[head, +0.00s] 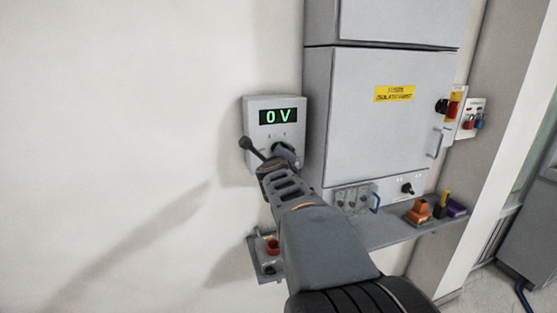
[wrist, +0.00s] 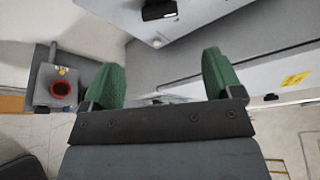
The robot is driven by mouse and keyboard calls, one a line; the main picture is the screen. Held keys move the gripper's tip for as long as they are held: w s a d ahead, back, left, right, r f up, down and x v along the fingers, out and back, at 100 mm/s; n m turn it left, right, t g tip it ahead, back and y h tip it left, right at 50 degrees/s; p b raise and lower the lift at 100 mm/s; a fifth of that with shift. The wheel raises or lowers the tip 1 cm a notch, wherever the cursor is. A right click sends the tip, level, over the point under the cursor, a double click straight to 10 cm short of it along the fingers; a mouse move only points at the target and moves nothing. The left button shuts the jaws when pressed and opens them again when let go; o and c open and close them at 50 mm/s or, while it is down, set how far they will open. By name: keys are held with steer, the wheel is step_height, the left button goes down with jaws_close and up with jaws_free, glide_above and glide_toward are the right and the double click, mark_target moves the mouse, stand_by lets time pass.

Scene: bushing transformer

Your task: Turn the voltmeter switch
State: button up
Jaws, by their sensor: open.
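The voltmeter (head: 262,106) is a light grey wall box left of the cabinet, with a green display reading 0 V. My gripper (head: 280,158) is in front of its lower part in the head view and hides most of that area, so the switch is not clearly seen there. In the wrist view my gripper (wrist: 163,78) has two green fingers spread wide, with nothing between them.
A grey cabinet (head: 385,125) with a yellow label stands to the right. A shelf (head: 385,238) below it holds orange and purple items. A red button box (head: 270,262) is below the voltmeter. A black ball-ended lever (head: 246,143) shows beside my gripper. Bare wall lies left.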

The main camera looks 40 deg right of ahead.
steer(key=shift+v, duration=0.95)
steer(key=shift+w, duration=0.1)
steer(key=a+f+n+y, duration=0.9)
steer(key=a+n, duration=0.3)
steer(key=n, duration=0.5)
steer(key=s+a+f+n+g, duration=0.3)
steer(key=s+a+f+n, duration=0.2)
steer(key=s+a+n, duration=0.1)
steer(key=s+a+f+n+g+y+b, duration=0.1)
steer(key=s+a+f+n+g, duration=0.3)
steer(key=s+a+n, duration=0.3)
steer(key=shift+s+a+f+n+y+b, duration=0.25)
steer(key=shift+s+f+n, duration=0.3)
steer(key=shift+n, duration=0.45)
